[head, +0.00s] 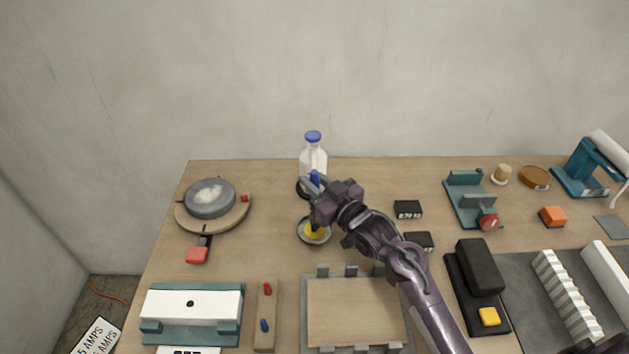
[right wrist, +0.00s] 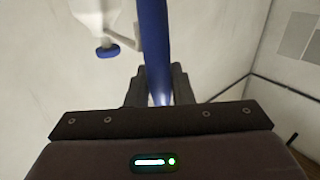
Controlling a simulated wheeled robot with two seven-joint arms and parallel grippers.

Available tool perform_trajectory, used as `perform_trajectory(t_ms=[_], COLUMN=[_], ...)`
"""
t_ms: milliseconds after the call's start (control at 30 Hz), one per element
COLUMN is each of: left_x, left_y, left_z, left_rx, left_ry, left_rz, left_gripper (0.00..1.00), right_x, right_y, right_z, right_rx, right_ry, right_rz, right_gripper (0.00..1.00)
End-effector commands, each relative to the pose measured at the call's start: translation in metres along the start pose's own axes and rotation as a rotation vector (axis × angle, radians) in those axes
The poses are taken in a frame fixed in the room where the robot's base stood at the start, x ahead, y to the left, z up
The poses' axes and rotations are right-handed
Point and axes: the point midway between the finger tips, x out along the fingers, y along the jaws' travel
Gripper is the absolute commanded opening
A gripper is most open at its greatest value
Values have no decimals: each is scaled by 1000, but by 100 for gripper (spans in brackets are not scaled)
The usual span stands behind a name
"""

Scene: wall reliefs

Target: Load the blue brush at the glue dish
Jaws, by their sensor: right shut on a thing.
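The blue brush (head: 315,178) stands roughly upright in my right gripper (head: 314,192), which is shut on it. In the right wrist view the blue handle (right wrist: 154,45) rises between the two fingers (right wrist: 158,88). The glue dish (head: 314,237) is a small round dish with yellow in it, directly below the gripper on the table. The gripper partly covers the dish's far side. The brush's lower end is hidden by the gripper, so I cannot tell whether it touches the glue. My left gripper is not in view.
A white bottle with a blue cap (head: 313,150) stands just behind the gripper. A framed wooden board (head: 355,312) lies in front of the dish. A round turntable (head: 240,216) with a grey disc is at left. Black blocks (head: 408,209) lie right of the dish.

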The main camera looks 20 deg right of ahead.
Motion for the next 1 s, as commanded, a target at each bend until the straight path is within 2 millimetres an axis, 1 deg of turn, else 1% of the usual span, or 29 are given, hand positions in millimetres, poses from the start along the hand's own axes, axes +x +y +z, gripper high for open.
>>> perform_trajectory(t_ms=[1000], left_x=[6], left_y=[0], left_z=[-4], left_rx=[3], left_ry=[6], left_rz=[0], left_gripper=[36], right_x=[0], right_y=[0], right_z=[10], right_rx=[0], right_ry=[-1], right_rz=[0], right_gripper=[0])
